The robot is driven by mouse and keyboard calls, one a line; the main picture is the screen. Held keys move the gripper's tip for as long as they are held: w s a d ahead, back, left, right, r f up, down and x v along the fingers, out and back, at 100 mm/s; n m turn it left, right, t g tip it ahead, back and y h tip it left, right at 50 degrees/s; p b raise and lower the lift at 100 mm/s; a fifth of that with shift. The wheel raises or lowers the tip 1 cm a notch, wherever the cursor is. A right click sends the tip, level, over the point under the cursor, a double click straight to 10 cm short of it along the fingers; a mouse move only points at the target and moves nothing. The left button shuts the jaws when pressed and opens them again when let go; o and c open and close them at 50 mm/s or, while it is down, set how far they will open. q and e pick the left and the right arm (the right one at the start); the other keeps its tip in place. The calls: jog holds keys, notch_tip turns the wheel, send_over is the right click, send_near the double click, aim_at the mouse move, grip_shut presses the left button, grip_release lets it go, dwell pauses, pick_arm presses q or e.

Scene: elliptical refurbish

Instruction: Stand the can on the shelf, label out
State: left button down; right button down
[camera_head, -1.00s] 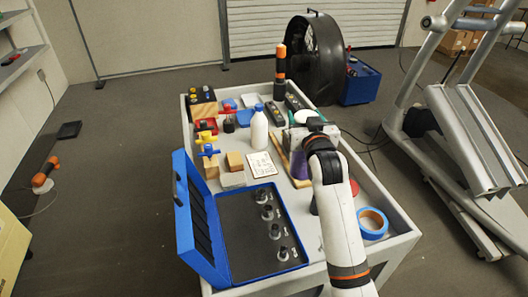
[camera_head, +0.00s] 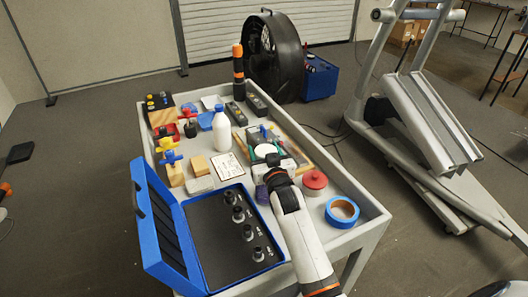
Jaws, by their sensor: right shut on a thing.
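My right gripper (camera_head: 270,164) reaches in from the bottom over the right side of the grey cart (camera_head: 372,212). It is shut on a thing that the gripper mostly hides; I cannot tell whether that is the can. A pale round disc (camera_head: 265,151) shows just beyond the fingers, and a purple thing (camera_head: 262,194) shows beside the wrist. A short round container with a red top (camera_head: 314,181) stands on the cart to the right of my arm, apart from the gripper. No label can be read. The shelf is out of view. My left gripper is not in view.
An open blue case (camera_head: 163,262) with dark sockets fills the cart's near left. A white bottle (camera_head: 222,132) stands mid-cart near wooden blocks. Blue tape (camera_head: 341,212) lies near the right rim. A black fan (camera_head: 270,55) and a metal frame (camera_head: 425,110) stand beyond.

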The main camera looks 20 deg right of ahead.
jog(key=shift+f, duration=0.1)
jog(key=shift+c, duration=2.1)
grip_release()
